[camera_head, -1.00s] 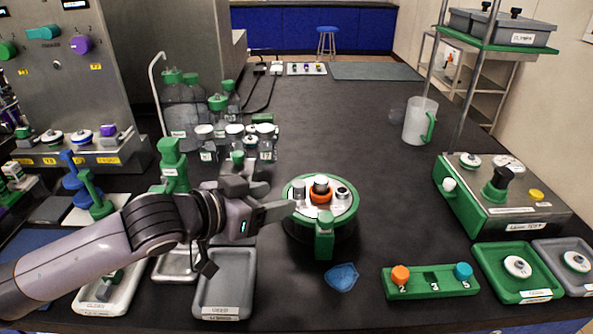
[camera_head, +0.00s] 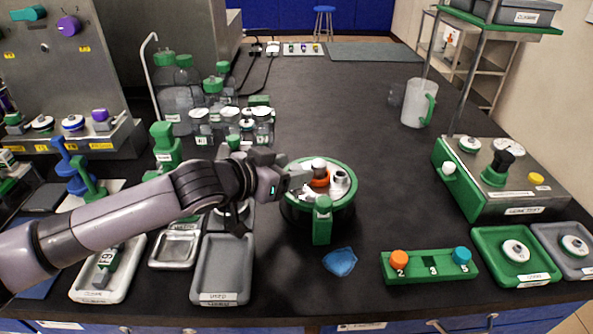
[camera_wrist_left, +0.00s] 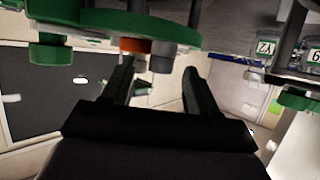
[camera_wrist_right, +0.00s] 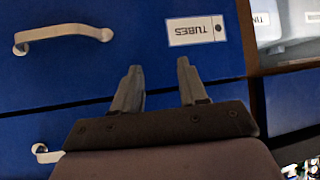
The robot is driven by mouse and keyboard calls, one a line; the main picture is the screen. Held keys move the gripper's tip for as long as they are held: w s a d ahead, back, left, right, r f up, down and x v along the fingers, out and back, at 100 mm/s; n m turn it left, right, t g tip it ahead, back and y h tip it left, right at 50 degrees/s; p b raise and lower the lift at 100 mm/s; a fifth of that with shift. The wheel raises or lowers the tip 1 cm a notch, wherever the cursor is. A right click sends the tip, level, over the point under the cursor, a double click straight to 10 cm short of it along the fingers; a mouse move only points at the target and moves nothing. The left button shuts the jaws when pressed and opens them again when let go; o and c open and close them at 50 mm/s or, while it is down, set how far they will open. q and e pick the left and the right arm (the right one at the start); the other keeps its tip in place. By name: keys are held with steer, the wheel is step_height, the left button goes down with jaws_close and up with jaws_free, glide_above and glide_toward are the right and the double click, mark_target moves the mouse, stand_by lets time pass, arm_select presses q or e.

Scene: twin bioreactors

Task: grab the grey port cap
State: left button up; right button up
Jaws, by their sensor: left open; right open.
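The round green-rimmed vessel lid (camera_head: 347,203) stands mid-table and carries several ports. An orange ring cap (camera_head: 320,180) sits at its middle, and a pale metal port (camera_head: 340,180) is to the right of it. My left gripper (camera_head: 300,179) is open at the lid's left side and hides that part in the head view. In the left wrist view, a grey port cap (camera_wrist_left: 162,57) shows between the spread fingers of the left gripper (camera_wrist_left: 157,75), beside the orange cap (camera_wrist_left: 134,45). Contact cannot be told. My right gripper (camera_wrist_right: 160,85) is open and empty before blue drawers.
Several glass bottles (camera_head: 185,105) stand behind my left arm. Grey trays (camera_head: 222,270) lie at the front left. A blue cloth (camera_head: 340,261) and a green cap rack (camera_head: 430,267) lie in front of the lid.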

arm_select(q)
jaws_close()
steer(key=shift+r, duration=0.1)
stand_by(0.3)
